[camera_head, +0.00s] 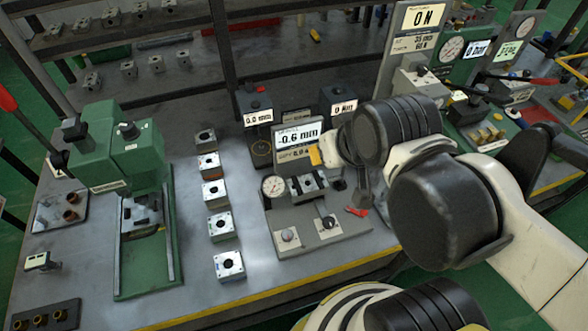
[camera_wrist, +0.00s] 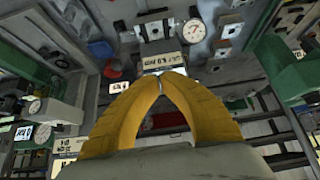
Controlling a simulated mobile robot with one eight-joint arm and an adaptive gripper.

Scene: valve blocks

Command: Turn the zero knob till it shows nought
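The gauge display (camera_head: 296,137) reads -0.6 mm in the head view. It stands at the back of a grey test fixture (camera_head: 330,247). Two knobs sit at the fixture's front: a pale one (camera_head: 288,236) at the left and a dark one (camera_head: 327,221) at the right. Their labels are too small to read, so I cannot tell which is the zero knob. My gripper (camera_head: 315,156) has yellow fingers beside the display's lower right, apart from both knobs. In the wrist view the fingertips (camera_wrist: 160,79) meet with nothing seen between them. The display (camera_wrist: 163,62) shows just beyond them.
A dial gauge (camera_head: 273,186) and a clamped block (camera_head: 308,187) stand on the fixture between display and knobs. A red-tipped lever (camera_head: 357,211) lies at its right. Several valve blocks (camera_head: 217,194) line up left of it, beside a green press (camera_head: 120,150).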

